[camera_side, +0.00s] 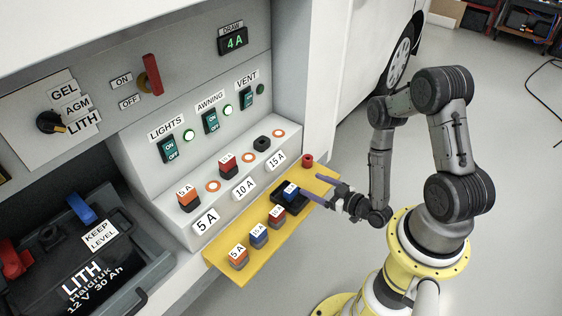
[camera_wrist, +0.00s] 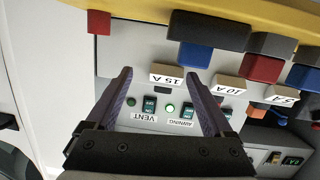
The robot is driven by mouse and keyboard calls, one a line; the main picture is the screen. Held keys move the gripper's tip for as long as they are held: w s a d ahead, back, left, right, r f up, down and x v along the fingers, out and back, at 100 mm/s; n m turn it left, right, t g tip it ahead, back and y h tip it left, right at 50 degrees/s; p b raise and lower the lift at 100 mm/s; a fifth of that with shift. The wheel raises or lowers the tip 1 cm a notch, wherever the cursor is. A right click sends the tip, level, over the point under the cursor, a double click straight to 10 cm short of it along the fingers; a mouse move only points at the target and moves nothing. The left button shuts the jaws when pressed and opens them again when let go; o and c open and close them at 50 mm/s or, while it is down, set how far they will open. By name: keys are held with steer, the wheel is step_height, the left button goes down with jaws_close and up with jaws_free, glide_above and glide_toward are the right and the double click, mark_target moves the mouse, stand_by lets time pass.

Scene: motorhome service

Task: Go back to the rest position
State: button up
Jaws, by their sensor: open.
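My gripper (camera_side: 316,189) is at the right end of the yellow shelf, beside a dark tray, its two purple fingers spread. In the wrist view my gripper (camera_wrist: 160,78) is open, with nothing held between the fingers. A blue 15 A fuse (camera_side: 291,189) stands on the dark tray (camera_side: 301,204); it also shows in the wrist view (camera_wrist: 190,55), beyond the fingertips. On the panel, the 15 A socket (camera_side: 262,143) looks empty. A red fuse (camera_side: 228,164) sits above the 10 A label, and an orange-red fuse (camera_side: 188,198) above the 5 A label.
The yellow shelf (camera_side: 222,262) carries several fuses, including an orange 5 A fuse (camera_side: 237,257) and a blue one (camera_side: 259,236). A small red piece (camera_side: 307,160) is at its far end. A battery (camera_side: 90,270) stands lower left.

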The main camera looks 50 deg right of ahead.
steer(key=w+d+r+n+g, duration=0.2)
steer(key=w+d+r+g, duration=0.15)
steer(key=w+r, duration=0.6)
step_height(320, 180, up, 14)
steer(key=w+a+g, duration=0.1)
steer(key=g, duration=0.1)
steer(key=s+a+r+m+g, duration=0.1)
steer(key=s+a+r, duration=0.3)
steer(key=r, duration=0.4)
steer(key=s+a+r+g, duration=0.2)
steer(key=s+a+r, duration=0.2)
steer(key=s, duration=0.8)
steer(key=s+a+r+m+g+y, duration=0.1)
steer(key=s+a+r, duration=0.2)
steer(key=s, duration=0.9)
steer(key=shift+s+a+r+g, duration=0.15)
steer(key=shift+a+r+g, duration=0.2)
steer(key=shift+a, duration=0.9)
